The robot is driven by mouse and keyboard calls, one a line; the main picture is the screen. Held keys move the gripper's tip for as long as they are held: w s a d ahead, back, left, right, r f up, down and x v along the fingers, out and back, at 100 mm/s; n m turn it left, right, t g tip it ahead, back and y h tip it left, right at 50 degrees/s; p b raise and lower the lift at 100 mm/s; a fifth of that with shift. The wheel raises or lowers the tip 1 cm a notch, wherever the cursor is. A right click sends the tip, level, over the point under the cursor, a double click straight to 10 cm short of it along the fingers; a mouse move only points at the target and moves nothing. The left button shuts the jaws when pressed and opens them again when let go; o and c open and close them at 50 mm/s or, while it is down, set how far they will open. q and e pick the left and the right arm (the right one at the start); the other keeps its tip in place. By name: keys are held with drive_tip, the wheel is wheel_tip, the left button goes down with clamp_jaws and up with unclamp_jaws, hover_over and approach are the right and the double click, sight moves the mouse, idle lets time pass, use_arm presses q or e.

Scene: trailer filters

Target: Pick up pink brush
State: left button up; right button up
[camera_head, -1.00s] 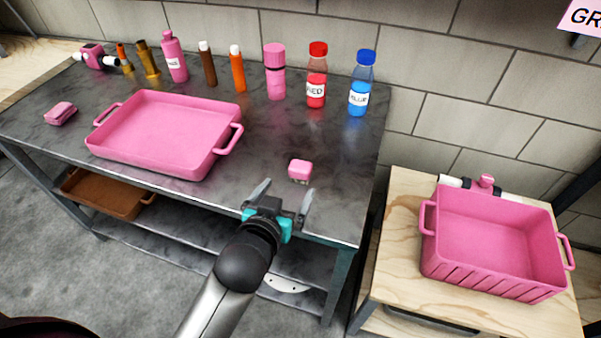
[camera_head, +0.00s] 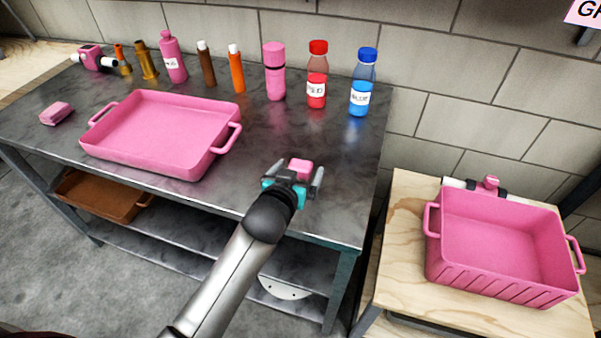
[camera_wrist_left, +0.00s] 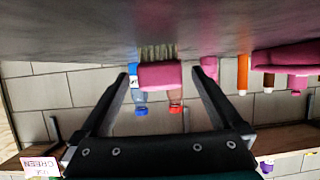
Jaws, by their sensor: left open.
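The pink brush (camera_head: 300,166) is a small pink block on the dark table near its right front part. In the left wrist view the brush (camera_wrist_left: 160,75) shows a pink body with pale bristles against the table surface. My left gripper (camera_head: 295,181) is open, with one finger on each side of the brush. In the left wrist view the gripper (camera_wrist_left: 160,84) has its dark fingers apart, with gaps between them and the brush. My right gripper is not in view.
A pink tray (camera_head: 160,166) lies to the left on the table. Several bottles, including a red one (camera_head: 316,85) and a blue one (camera_head: 361,90), stand along the back. A pink bin (camera_head: 500,280) sits on a wooden stand to the right. A pink block (camera_head: 56,113) lies far left.

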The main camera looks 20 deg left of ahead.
use_arm(q)
drive_tip(key=c, duration=1.4)
drive_tip(key=shift+c, duration=0.2)
drive_tip(key=shift+r, duration=0.15)
